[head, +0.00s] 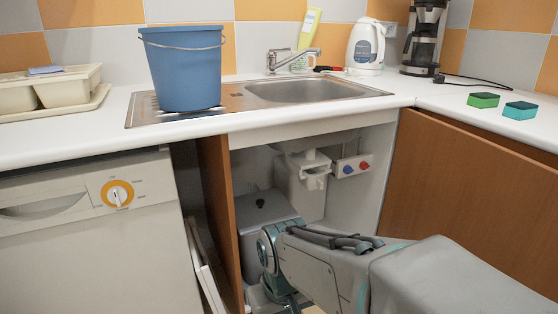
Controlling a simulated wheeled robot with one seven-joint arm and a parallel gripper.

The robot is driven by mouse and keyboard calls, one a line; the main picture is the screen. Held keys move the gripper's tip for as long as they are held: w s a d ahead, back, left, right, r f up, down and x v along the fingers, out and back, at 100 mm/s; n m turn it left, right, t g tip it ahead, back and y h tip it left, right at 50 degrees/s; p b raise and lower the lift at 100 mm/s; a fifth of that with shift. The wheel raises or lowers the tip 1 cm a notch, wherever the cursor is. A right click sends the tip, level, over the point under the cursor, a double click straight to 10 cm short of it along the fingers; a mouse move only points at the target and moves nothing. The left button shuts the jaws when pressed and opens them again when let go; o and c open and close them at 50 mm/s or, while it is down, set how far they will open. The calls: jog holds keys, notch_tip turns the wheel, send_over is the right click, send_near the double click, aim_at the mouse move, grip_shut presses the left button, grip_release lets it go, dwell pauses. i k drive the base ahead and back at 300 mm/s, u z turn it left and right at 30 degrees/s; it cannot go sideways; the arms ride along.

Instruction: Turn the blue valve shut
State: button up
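The blue valve (348,169) is a small round knob on a pale plate on the right inner wall of the open cabinet under the sink. A red knob (364,166) sits just to its right on the same plate. Both are in plain sight. My arm reaches in from the lower right, and its wrist end is low in the cabinet opening, below and to the left of the valve and apart from it. My gripper fingers are not clearly visible; they lie hidden or past the bottom edge of the view.
A grey bin (262,220) stands in the cabinet behind my wrist. The counter above holds a blue bucket (185,70) and the sink (310,91).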

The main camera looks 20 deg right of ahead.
aim_at(348, 169)
jog(key=z, duration=0.4)
jog(key=i, duration=0.95)
jog(key=z, duration=0.6)
